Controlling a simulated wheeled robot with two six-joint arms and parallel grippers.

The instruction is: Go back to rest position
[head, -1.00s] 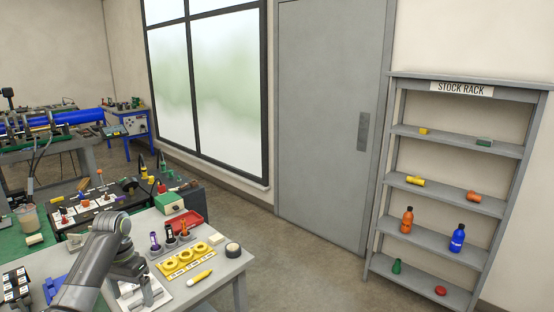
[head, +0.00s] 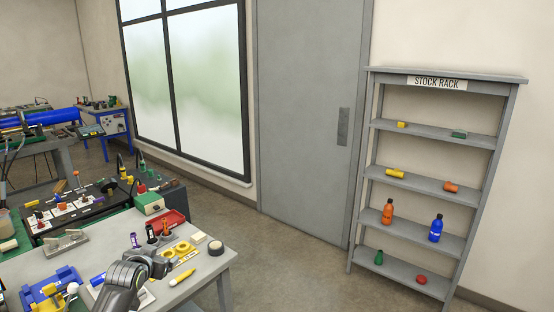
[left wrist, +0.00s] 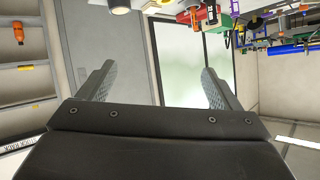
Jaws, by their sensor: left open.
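My left gripper (head: 158,265) is at the bottom of the head view, over the near part of the grey workbench (head: 210,270). The arm hides part of the bench top. In the left wrist view the two fingers of the left gripper (left wrist: 157,84) stand wide apart with nothing between them. That view looks upside down at the window, door and rack. My right gripper is not in view.
The stock rack (head: 420,185) stands right of the grey door (head: 310,120). Floor between is clear.

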